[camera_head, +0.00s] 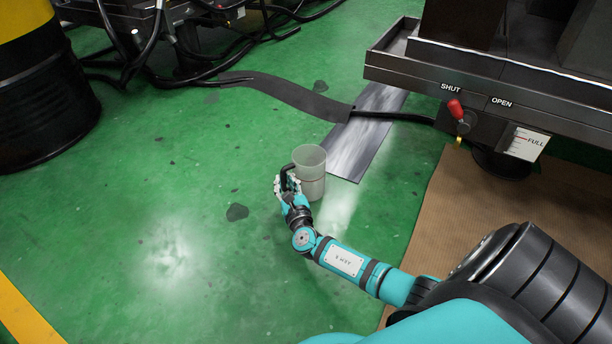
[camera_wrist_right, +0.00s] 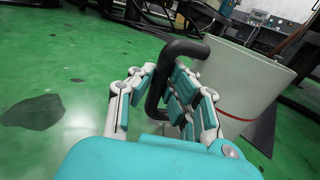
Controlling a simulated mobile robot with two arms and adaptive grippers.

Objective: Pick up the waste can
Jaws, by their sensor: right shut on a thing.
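The waste can (camera_head: 312,165) is a pale grey-green open cylinder with a black handle on its left side, upright in the middle of the head view. My right gripper (camera_head: 288,182) is at that handle. In the right wrist view the can (camera_wrist_right: 240,85) has a thin red line around it, and my right gripper (camera_wrist_right: 160,100) is shut on the black handle (camera_wrist_right: 180,50). Whether the can's base touches the floor cannot be told. My left gripper is not in view.
A dark metal fixture (camera_head: 480,75) with a red-knobbed lever (camera_head: 455,108) stands at the right. A metal plate (camera_head: 360,140) lies behind the can. Hoses (camera_head: 150,60) and a black and yellow barrel (camera_head: 40,100) are at the left. Green floor (camera_head: 150,230) is mostly clear on the left.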

